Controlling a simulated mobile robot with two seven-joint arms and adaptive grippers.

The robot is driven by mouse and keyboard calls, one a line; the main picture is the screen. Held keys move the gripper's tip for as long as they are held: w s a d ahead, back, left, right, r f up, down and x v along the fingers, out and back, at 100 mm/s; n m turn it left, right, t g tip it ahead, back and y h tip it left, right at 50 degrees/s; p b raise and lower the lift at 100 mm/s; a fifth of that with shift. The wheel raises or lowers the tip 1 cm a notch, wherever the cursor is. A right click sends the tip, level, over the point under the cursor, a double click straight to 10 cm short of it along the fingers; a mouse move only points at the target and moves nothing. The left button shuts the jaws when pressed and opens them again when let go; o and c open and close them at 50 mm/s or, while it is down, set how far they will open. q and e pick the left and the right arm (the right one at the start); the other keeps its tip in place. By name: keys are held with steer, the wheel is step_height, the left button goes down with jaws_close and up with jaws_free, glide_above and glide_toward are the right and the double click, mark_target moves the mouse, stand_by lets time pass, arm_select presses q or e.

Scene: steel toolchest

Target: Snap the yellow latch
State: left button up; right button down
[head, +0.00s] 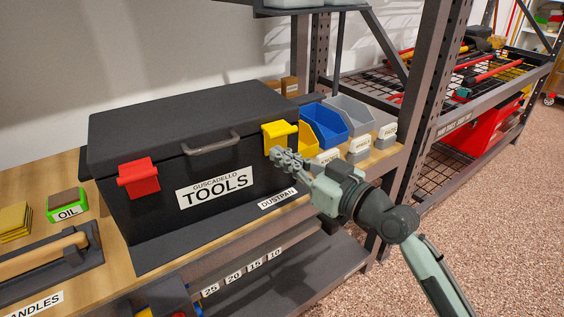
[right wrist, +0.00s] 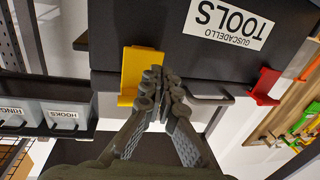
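The yellow latch (head: 280,129) is at the right end of the black toolchest's front, by the lid seam. It also shows in the right wrist view (right wrist: 138,66), where the chest appears upside down. The black toolchest (head: 150,222) has its lid down. My right gripper (head: 279,156) is just below and in front of the yellow latch. In the right wrist view its fingertips (right wrist: 162,77) are together with nothing between them, and they overlap the latch's edge. I cannot tell whether they touch it. My left gripper is not in view.
A red latch (head: 138,179) and a grey handle (head: 211,145) are on the chest's front. Yellow, blue and grey bins (head: 350,115) stand right of the chest. A shelf post (head: 420,100) rises at right.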

steer(key=s+d, duration=0.3)
steer(key=s, duration=0.2)
steer(key=shift+s+d, duration=0.15)
steer(key=shift+s, duration=0.15)
steer(key=w+a, duration=0.1)
steer(key=w, duration=0.1)
steer(key=w+a, duration=0.1)
steer(key=w, duration=0.1)
steer(key=w+a, duration=0.2)
steer(key=w, duration=0.1)
steer(key=shift+a, duration=0.1)
steer(key=shift+f, duration=0.5)
steer(key=shift+s, duration=0.1)
